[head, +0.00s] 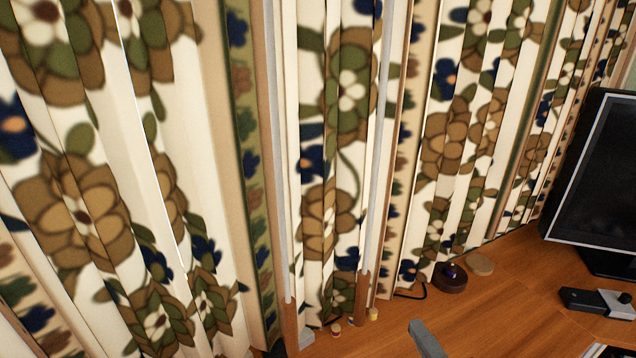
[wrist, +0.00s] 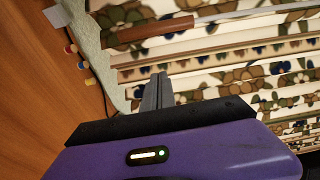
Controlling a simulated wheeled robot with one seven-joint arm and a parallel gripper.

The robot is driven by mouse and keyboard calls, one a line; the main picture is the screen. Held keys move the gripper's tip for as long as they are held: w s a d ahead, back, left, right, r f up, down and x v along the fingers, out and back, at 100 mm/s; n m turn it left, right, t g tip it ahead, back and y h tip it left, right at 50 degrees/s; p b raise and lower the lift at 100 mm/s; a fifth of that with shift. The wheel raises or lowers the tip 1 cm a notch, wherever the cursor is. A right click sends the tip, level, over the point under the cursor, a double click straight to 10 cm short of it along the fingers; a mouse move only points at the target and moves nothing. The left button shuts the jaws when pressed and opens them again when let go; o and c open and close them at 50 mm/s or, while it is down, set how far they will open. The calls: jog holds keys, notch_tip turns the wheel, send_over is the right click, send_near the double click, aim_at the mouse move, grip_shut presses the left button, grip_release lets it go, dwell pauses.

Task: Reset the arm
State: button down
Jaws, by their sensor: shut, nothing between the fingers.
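My gripper (wrist: 157,80) shows in the wrist view, with its purple body at the bottom and its two grey fingers pressed together. Nothing is held between them. The fingers point toward a flowered curtain (wrist: 220,80); I cannot tell how far off it is. No part of my arm can be made out for certain in the head view.
Flowered curtains (head: 90,200) fill much of the head view. A wooden desk top (head: 500,310) carries a dark monitor (head: 605,180), a dark round object (head: 450,278), a flat round piece (head: 480,264) and a black-and-grey item (head: 597,302). Small coloured pieces (head: 373,314) lie near the curtain.

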jog(key=s+d+n+h, duration=0.4)
jog(key=s+n+h, duration=0.15)
jog(key=s, duration=0.45)
jog(key=s+a+f+n+g+y, duration=0.1)
jog(key=s+n, duration=0.4)
jog(key=s, duration=0.6)
jog(key=s+a+f+n+g+y, duration=0.1)
jog(key=s+a+n, duration=0.3)
jog(key=s, duration=0.7)
jog(key=shift+s+f+n+g, duration=0.2)
jog(key=shift+f+n+g, duration=0.2)
jog(key=shift+f, duration=0.3)
